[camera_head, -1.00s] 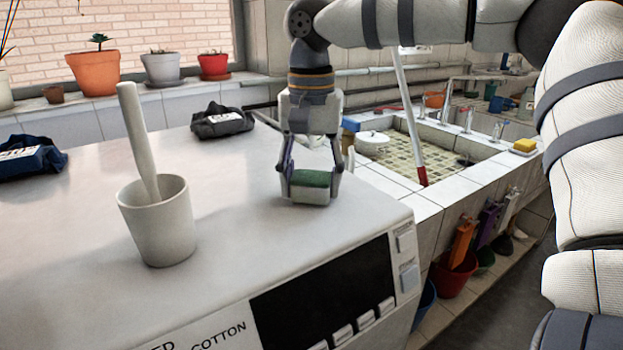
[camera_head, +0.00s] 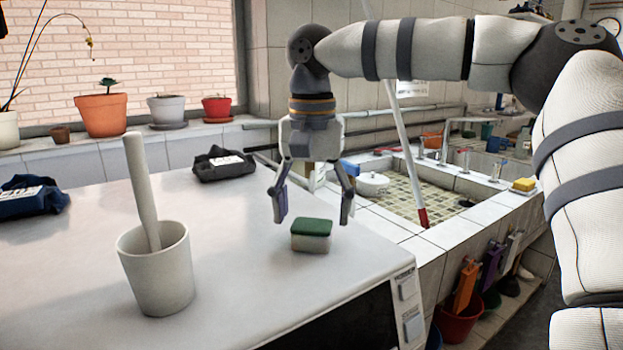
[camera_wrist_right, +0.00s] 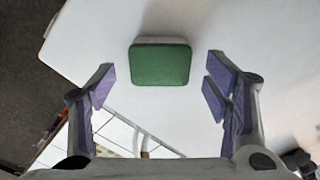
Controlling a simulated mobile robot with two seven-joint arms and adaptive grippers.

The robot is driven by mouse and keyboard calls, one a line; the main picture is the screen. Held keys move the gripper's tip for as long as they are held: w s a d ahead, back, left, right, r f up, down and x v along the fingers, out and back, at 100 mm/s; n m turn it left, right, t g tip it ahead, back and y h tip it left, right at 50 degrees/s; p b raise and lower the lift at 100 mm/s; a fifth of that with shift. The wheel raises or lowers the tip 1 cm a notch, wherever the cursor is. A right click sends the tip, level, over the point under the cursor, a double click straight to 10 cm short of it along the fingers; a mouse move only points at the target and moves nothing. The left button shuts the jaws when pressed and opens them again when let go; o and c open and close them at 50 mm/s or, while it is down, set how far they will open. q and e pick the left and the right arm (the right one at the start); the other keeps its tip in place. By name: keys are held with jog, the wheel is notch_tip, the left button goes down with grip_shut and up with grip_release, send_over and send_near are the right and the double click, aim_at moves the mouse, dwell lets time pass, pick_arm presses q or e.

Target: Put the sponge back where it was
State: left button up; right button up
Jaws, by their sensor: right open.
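The sponge (camera_head: 311,236), white with a green top, lies flat on the white top of the machine (camera_head: 240,250), near its right edge. My right gripper (camera_head: 313,220) is open above and just behind the sponge, with its fingers spread wider than the sponge. In the right wrist view the green face of the sponge (camera_wrist_right: 160,64) is in full sight, beyond the open fingertips (camera_wrist_right: 158,78) and touching neither. My left gripper is not in view.
A white cup (camera_head: 158,270) with a thick white rod in it stands left of the sponge. Dark folded cloths (camera_head: 224,164) lie further back. A tiled sink (camera_head: 420,188) is at the right, with a yellow sponge (camera_head: 524,185) on its edge. Plant pots (camera_head: 103,115) line the sill.

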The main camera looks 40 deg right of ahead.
aim_at(312, 225)
notch_tip(312, 225, up, 9)
jog(key=shift+f, duration=0.1)
dwell(0.4)
